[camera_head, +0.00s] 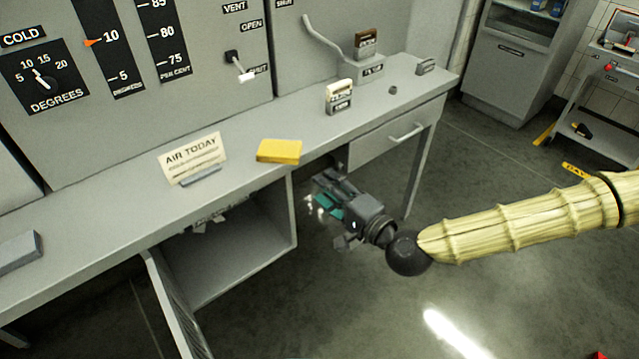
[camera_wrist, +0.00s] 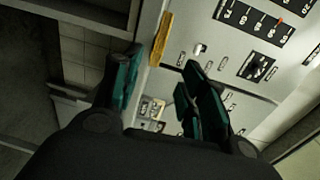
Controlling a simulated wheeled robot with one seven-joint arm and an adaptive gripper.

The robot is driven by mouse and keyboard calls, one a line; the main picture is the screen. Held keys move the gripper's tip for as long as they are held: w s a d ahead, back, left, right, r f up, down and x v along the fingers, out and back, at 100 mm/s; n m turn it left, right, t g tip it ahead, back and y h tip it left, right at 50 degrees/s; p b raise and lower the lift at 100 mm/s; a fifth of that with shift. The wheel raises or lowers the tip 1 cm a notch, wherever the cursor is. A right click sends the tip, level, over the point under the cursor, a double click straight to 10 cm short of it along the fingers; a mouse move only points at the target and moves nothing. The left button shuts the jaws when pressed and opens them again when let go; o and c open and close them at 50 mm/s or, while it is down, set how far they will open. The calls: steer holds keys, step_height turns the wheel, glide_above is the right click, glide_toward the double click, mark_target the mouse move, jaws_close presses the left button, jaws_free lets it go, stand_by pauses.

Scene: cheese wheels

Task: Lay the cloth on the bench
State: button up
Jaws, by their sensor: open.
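A yellow folded cloth (camera_head: 279,151) lies flat on the grey bench (camera_head: 240,137), close to its front edge. It also shows in the wrist view (camera_wrist: 161,40), just beyond and between my fingertips. My gripper (camera_head: 326,192) is open and empty. It is in front of the bench, to the right of the cloth and lower in the picture, apart from it. Its teal finger pads stand apart in the wrist view (camera_wrist: 163,76).
An "AIR TODAY" card (camera_head: 193,158) stands left of the cloth. A small labelled block (camera_head: 339,97) stands behind it to the right. An open cabinet door (camera_head: 178,305) hangs below the bench. A drawer (camera_head: 395,134) is at the right.

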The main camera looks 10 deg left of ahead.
steer(key=shift+s+d, duration=0.2)
steer(key=shift+d, duration=0.05)
